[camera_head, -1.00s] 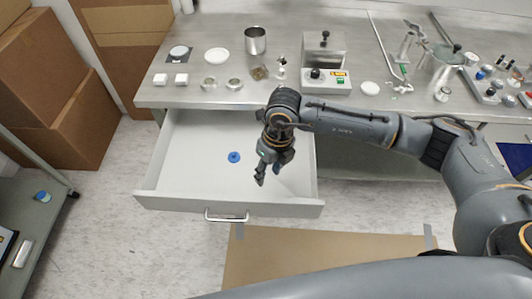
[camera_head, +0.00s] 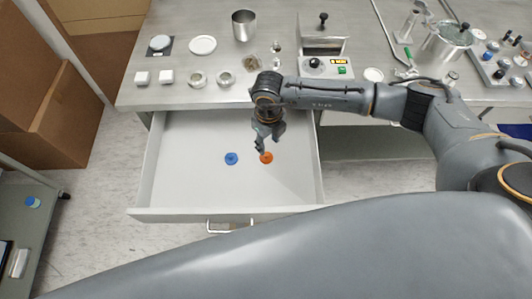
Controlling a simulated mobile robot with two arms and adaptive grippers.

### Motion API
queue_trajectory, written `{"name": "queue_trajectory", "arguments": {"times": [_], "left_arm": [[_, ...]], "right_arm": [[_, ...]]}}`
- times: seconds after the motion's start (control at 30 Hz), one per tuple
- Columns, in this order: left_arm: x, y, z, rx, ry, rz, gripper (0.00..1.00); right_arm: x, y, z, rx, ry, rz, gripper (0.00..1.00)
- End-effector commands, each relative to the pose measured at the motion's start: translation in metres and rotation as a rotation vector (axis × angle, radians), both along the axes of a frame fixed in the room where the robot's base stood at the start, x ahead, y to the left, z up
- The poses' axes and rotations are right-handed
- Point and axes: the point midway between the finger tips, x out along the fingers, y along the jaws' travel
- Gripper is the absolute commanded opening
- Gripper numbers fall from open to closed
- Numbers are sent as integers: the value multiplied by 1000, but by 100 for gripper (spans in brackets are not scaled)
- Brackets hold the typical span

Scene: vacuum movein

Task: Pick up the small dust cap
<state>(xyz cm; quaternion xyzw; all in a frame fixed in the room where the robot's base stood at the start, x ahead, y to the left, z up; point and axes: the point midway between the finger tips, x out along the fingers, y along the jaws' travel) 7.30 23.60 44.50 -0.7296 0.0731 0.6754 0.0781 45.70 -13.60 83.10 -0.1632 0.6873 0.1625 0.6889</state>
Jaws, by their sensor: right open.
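Two flat round caps lie on the floor of the open drawer (camera_head: 185,185). One is a blue cap (camera_head: 231,159). The other is an orange cap (camera_head: 266,158), just to its right. I cannot tell from their size which one is the small dust cap. My right gripper (camera_head: 266,146) points down over the drawer, its fingers open and empty. Its fingertips are close to the orange cap in the picture and cover part of its upper edge. How high they are above it is hard to tell. My left gripper is not in view.
The metal bench (camera_head: 180,97) behind the drawer holds a steel cup (camera_head: 244,25), rings, small white blocks and a control box (camera_head: 326,66). The drawer's front wall (camera_head: 225,214) and side walls rise around the caps. Cardboard boxes stand at the left.

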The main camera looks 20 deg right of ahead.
Motion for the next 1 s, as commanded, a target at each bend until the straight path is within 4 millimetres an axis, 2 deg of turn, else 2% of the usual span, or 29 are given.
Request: {"name": "queue_trajectory", "arguments": {"times": [0.17,0.33,0.43,0.6,0.73,0.93,1.0], "left_arm": [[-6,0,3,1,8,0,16],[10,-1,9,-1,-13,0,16],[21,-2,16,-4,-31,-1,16],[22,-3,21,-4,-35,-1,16],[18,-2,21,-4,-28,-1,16],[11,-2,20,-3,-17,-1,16],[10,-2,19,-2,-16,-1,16]], "right_arm": [[0,0,-21,1,0,-1,43],[1,2,-32,0,1,0,43],[2,3,-45,-1,2,-1,43],[4,4,-69,0,1,-1,43],[4,4,-77,2,-1,0,43],[4,4,-77,2,-1,0,43],[4,4,-77,2,-1,0,29]]}}
